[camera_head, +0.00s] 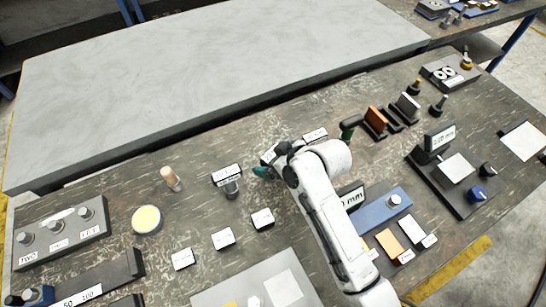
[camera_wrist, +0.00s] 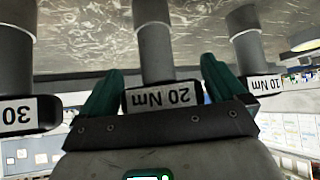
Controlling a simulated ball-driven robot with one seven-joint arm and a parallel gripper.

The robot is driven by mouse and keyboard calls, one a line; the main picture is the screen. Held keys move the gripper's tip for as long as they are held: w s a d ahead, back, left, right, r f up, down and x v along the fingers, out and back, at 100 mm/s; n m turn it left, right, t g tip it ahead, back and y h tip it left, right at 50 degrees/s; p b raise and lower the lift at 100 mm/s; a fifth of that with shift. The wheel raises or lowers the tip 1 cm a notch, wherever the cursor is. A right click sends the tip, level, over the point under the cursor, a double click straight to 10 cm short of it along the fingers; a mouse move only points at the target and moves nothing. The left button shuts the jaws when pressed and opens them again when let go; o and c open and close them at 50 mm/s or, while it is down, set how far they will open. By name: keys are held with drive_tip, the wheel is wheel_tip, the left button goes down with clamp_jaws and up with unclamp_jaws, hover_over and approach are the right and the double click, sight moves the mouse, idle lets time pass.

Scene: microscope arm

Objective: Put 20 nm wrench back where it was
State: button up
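The 20 Nm wrench (camera_wrist: 154,50) stands upright between my gripper's fingers, its labelled head close to the palm in the wrist view. The wrist picture is upside down, with the table at the top. The green fingers of my gripper (camera_wrist: 160,85) lie on both sides of the head. They look flush with its edges, but contact is not clear. The grey shaft reaches toward the tabletop with gaps to the fingertips; its foot contact is unclear. In the head view my gripper (camera_head: 268,168) is over the row of wrenches and hides the 20 Nm wrench.
The 30 wrench (camera_wrist: 15,115) and 10 Nm wrench (camera_wrist: 256,83) stand close on either side. A wooden-looking peg (camera_head: 171,179) and a round yellow-topped dish (camera_head: 147,220) are to the left. A blue block (camera_head: 380,212) lies right of my arm. The grey slab (camera_head: 200,70) behind is bare.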

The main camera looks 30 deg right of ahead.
drive_tip(key=shift+r, duration=0.1)
drive_tip(key=shift+r, duration=0.2)
drive_tip(key=v, duration=1.2)
drive_tip(key=shift+f, duration=0.15)
drive_tip(key=shift+s, duration=0.15)
